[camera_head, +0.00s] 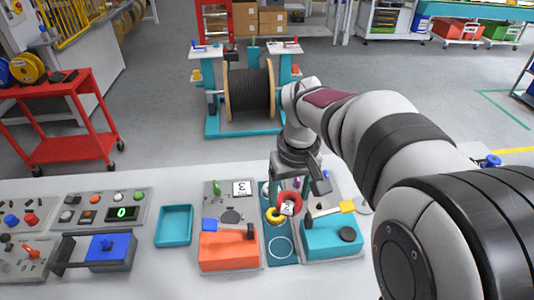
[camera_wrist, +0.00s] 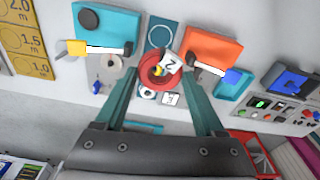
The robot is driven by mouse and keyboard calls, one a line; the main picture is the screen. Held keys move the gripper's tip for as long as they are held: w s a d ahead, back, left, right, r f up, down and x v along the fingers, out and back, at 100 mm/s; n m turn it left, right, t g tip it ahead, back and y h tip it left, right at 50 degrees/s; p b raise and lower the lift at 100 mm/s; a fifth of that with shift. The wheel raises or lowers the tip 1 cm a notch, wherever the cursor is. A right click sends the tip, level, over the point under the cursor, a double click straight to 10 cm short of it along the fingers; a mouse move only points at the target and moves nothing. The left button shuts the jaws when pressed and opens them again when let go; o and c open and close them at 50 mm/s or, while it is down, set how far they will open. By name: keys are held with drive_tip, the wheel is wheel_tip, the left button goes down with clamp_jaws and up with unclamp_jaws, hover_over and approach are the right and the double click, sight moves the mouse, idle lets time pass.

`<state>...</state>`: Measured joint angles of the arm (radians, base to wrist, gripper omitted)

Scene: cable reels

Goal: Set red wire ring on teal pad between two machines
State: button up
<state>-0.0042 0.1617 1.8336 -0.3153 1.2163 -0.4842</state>
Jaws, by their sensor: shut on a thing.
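The red wire ring (camera_head: 291,197) is held between the fingers of my gripper (camera_head: 296,190), above the teal strip between the two machines. In the wrist view the red ring (camera_wrist: 147,77) sits between both fingertips (camera_wrist: 161,74). A white tag marked 2 (camera_wrist: 171,63) shows at the ring. A yellow ring (camera_head: 275,215) is just beside or below it. The teal pad (camera_head: 281,263) has a pale circle outline and looks empty; it also shows in the wrist view (camera_wrist: 161,21). The orange machine (camera_head: 229,252) is left of the pad, the teal machine (camera_head: 333,238) right.
A teal tray (camera_head: 174,226) lies left of the orange machine. Control panels (camera_head: 115,210) fill the table's left. A lever with a yellow handle (camera_head: 347,206) stands over the teal machine. A large cable reel (camera_head: 249,92) stands beyond the table.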

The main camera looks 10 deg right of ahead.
drive_tip(key=f+n, duration=0.1)
drive_tip(key=f, duration=0.6)
drive_tip(key=w+f+n, duration=0.1)
drive_tip(key=f+n, duration=0.1)
drive_tip(key=f, duration=0.5)
drive_tip(key=w+f+n, duration=0.1)
drive_tip(key=f, duration=0.6)
drive_tip(key=shift+w+a+f, duration=0.15)
drive_tip(key=shift+w+a, duration=0.05)
drive_tip(key=shift+f, duration=0.15)
drive_tip(key=o, duration=1.5)
drive_tip(key=shift+f, duration=0.15)
drive_tip(key=shift+y, duration=0.3)
wheel_tip(320, 180, up, 8)
